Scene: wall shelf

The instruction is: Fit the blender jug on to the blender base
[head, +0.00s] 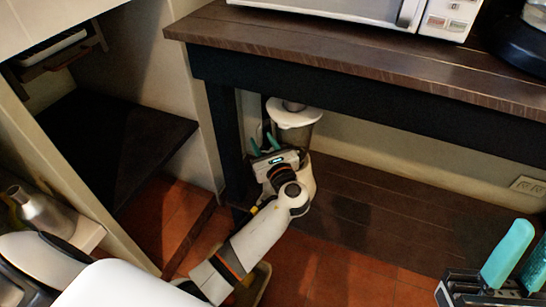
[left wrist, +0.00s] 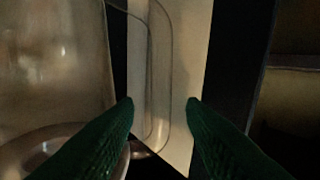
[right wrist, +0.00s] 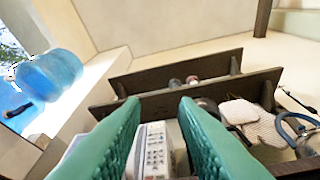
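The blender jug (head: 312,137), clear with a white lid (head: 293,113), stands on the low shelf under the counter. In the left wrist view the jug (left wrist: 60,70) fills the left side, and its clear handle (left wrist: 151,75) shows ahead between my fingertips. My left gripper (head: 265,146) is open beside the jug, on the handle side; its fingers (left wrist: 161,102) are apart, and I cannot tell whether they touch the handle. My right gripper (head: 525,255) is open and empty at the lower right, also in the right wrist view (right wrist: 158,100). I cannot clearly identify the blender base.
The wooden counter (head: 330,55) overhangs the jug, with a dark leg (head: 226,130) close by my left gripper. A white microwave (head: 370,8) and a dark round-bottomed appliance (head: 520,45) stand on top. The low shelf (head: 370,205) right of the jug is clear.

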